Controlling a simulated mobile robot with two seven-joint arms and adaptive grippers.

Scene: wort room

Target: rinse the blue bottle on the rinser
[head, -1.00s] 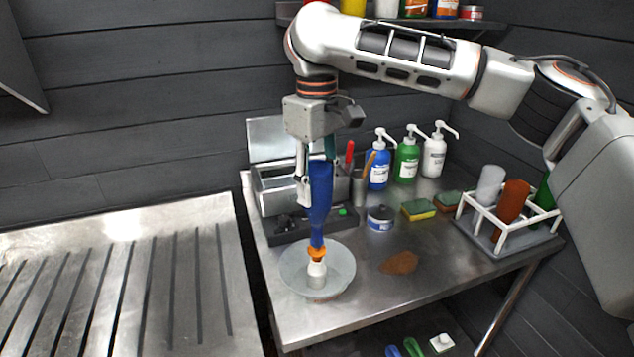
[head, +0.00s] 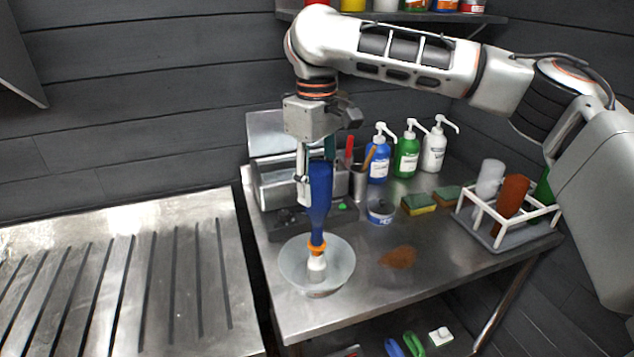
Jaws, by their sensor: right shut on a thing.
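The blue bottle (head: 319,190) is upside down, with its neck and an orange ring (head: 317,246) pointing down. My right gripper (head: 318,172) is shut on the bottle's upper part. The rinser is a pale round bowl (head: 342,277) with a white nozzle (head: 316,267) standing in its middle. The bottle's mouth is at the top of the nozzle; whether the nozzle reaches inside is hidden by the ring. My left gripper is not in view.
A metal box (head: 275,188) stands close behind the bottle. Pump bottles (head: 406,153), sponges (head: 419,204), a tin (head: 380,211) and a white bottle crate (head: 478,228) stand to the right. A brown stain (head: 397,257) lies on the steel table (head: 375,302). A ribbed steel drainer (head: 120,280) is at left.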

